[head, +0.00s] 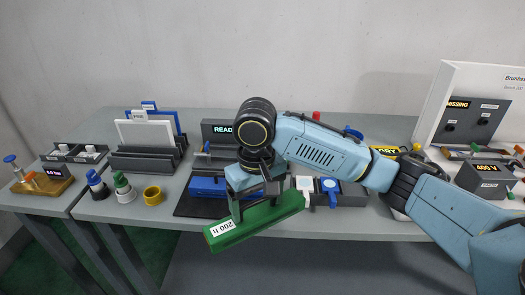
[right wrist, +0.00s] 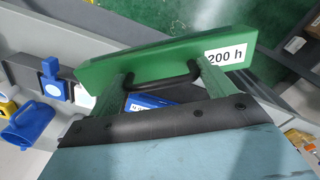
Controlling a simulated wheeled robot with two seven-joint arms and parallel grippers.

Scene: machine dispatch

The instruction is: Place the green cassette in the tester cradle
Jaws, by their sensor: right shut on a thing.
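The green cassette (head: 255,222), labelled "200 h", hangs tilted in my right gripper (head: 252,203), above the table's front edge. In the right wrist view the green cassette (right wrist: 165,62) has a dark handle between the two fingers of the right gripper (right wrist: 163,84). A dark unit with a display reading "READ", the rest hidden by my arm (head: 217,132), stands behind. A blue block (head: 206,187) lies in front of it, on or in a dark base; I cannot tell which part is the cradle. My left gripper is not in view.
A dark rack (head: 145,160) holds white and blue panels at left. A yellow ring (head: 152,194) and green-topped and blue-topped pieces stand near the front edge. A blue-knobbed block (head: 329,187) sits right of the cassette.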

